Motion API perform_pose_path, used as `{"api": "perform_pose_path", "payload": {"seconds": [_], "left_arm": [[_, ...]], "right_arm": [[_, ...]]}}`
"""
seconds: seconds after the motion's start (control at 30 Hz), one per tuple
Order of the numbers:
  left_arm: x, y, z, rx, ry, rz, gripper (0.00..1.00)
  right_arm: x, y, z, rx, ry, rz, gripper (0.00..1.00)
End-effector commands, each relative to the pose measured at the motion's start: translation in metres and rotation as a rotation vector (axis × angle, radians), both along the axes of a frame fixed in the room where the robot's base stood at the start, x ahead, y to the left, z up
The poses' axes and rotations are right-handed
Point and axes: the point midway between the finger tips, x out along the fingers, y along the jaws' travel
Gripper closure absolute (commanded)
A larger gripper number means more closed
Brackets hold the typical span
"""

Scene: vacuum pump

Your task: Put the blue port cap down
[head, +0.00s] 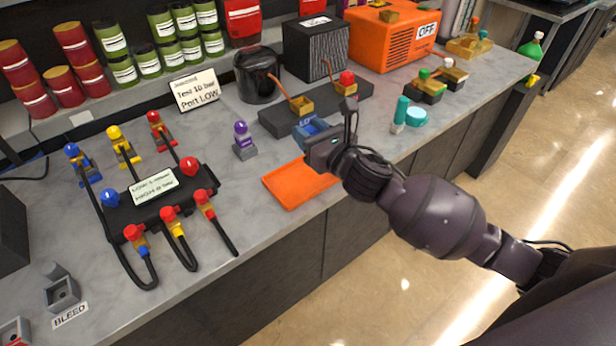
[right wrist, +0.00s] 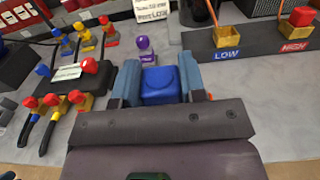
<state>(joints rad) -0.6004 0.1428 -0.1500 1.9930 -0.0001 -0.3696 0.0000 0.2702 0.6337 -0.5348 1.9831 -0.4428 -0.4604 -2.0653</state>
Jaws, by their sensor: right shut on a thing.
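My right gripper (head: 310,132) reaches over the counter from the right. It is shut on the blue port cap (right wrist: 160,86), which sits between its two blue-grey fingers in the right wrist view. In the head view the fingers hide most of the cap. The gripper is just above and behind the orange tray (head: 288,192), whose visible part is empty. The gap between the cap and the counter cannot be judged. A dark block with the LOW port (right wrist: 227,54) and the HIGH port (right wrist: 297,46) is beyond the gripper. My left gripper is not in view.
A purple-knobbed piece (head: 243,140) stands left of the gripper. A dark manifold (head: 160,200) with coloured hose ends lies further left. A black pot (head: 257,75) and an orange OFF unit (head: 390,42) stand behind. Teal parts (head: 414,117) stand to the right.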

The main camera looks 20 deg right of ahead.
Motion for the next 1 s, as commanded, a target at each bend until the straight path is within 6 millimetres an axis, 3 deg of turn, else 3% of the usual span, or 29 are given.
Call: {"api": "perform_pose_path", "payload": {"seconds": [0.1, 0.3, 0.63, 0.9, 1.0], "left_arm": [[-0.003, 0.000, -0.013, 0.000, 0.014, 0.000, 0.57], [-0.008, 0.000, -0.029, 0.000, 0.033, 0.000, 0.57], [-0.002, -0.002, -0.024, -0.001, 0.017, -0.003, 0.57], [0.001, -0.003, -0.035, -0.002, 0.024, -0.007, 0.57], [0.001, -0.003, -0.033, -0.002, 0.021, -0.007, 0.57]], "right_arm": [[0.000, 0.000, -0.032, 0.002, 0.008, -0.002, 0.86], [0.000, 0.000, -0.070, 0.003, 0.006, -0.001, 0.86], [0.000, 0.000, -0.091, 0.000, 0.002, 0.000, 0.86], [-0.001, 0.000, -0.128, 0.002, 0.006, -0.001, 0.86], [-0.001, 0.000, -0.129, 0.000, 0.001, 0.000, 0.86]]}}
